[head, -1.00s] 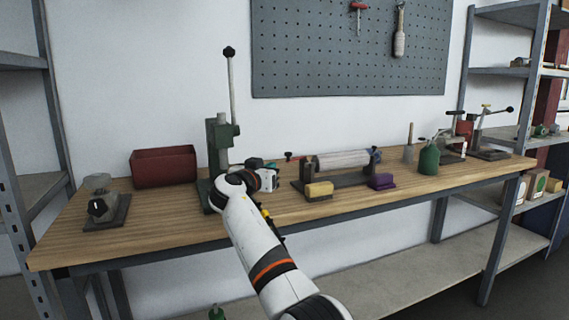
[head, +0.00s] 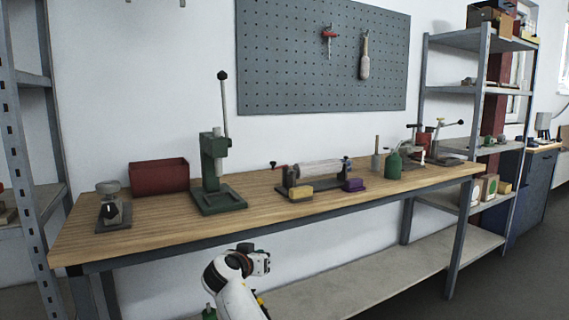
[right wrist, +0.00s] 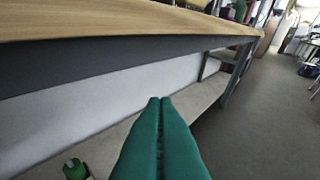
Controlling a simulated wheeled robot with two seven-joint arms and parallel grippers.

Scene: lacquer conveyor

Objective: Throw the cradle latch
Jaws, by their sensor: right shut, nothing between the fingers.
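The cradle (head: 299,185) stands on the bench right of middle in the head view, with a pale cylinder (head: 315,169) lying along it. My right gripper (right wrist: 160,101) shows teal fingers pressed together and empty in the right wrist view. It is below and in front of the bench's front edge, well apart from the cradle. In the head view its fingers are hard to make out. My left gripper is not in view.
A lower shelf (head: 355,268) runs beneath. Metal shelving (head: 481,101) stands at the right.

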